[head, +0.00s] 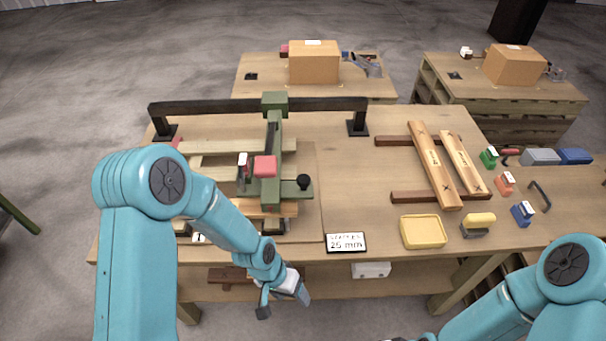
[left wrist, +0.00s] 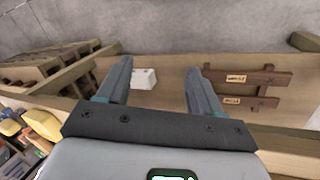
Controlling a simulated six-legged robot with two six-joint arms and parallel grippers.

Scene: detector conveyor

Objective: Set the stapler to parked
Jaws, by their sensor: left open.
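What I take to be the stapler is a green machine (head: 271,140) on a dark rail (head: 320,104) over the workbench (head: 350,200). It has a red block (head: 265,167) and a black knob (head: 303,182) on its near right side. Slats of a wooden pallet (head: 212,146) lie under it. My left gripper (head: 284,298) is open and empty, in front of the bench's near edge, below and apart from the knob. The left wrist view shows its two fingers (left wrist: 158,68) spread, with the stapler out of that view. My right gripper is outside the frames.
A "25 mm" sign (head: 346,243), a yellow tray (head: 423,232) and a yellow-topped tool (head: 478,224) stand along the front. Two labelled boards (head: 436,165) lie to the right. Under the bench, a shelf holds a white box (head: 371,270). Cartons stand on tables behind.

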